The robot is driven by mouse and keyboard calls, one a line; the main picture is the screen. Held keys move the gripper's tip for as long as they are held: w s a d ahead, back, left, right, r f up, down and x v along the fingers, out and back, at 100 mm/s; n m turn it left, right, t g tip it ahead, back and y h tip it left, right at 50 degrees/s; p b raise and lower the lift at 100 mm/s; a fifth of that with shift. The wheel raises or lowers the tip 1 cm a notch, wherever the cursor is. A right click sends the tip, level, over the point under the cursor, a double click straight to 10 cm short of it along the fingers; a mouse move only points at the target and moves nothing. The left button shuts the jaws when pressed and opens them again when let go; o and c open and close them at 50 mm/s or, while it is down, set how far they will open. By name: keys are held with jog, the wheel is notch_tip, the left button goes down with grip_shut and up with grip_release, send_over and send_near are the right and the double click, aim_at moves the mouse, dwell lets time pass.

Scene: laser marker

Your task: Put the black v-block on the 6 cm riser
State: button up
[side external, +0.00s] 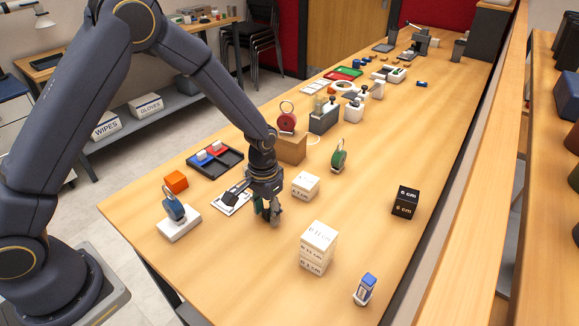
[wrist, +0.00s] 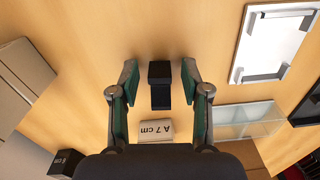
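The black v-block (wrist: 160,85) stands on the table in the wrist view, between the fingers of my gripper (wrist: 157,85), with a gap on each side. My gripper is open and points down. In the side external view my gripper (side external: 268,214) is low over the table, and its fingers hide most of the v-block. The 6 cm riser (side external: 405,202) is a black cube with "6 cm" lettering, at the right of the table with nothing on top. Its dark corner also shows at the lower left of the wrist view (wrist: 66,163).
A white 7 cm block (side external: 305,186) stands close beside my gripper. A taller white 11 cm block (side external: 318,248) and a blue-and-white item (side external: 365,289) stand nearer the front. A white plate with brackets (wrist: 275,45) lies nearby. The table between the white blocks and the riser is clear.

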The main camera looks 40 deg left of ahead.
jog(key=shift+r, duration=0.15)
notch_tip(320, 180, up, 15)
notch_tip(320, 180, up, 6)
jog(key=t, duration=0.1)
send_over(265, 209)
jog(key=s+a, duration=0.2)
jog(key=s, duration=0.1)
jog(key=s+a+r+t, duration=0.2)
jog(key=s+a+r, duration=0.1)
jog(key=s, duration=0.5)
jog(key=s+a+r+n+t, duration=0.1)
jog(key=s+a+r+t, duration=0.1)
jog(key=s, duration=0.6)
jog(key=shift+a+r, duration=0.6)
jog(key=o, duration=0.3)
jog(key=shift+s+a+f+t, duration=0.15)
jog(key=shift+s+t, duration=0.15)
jog(key=shift+s, duration=0.2)
jog(key=shift+o, duration=1.4)
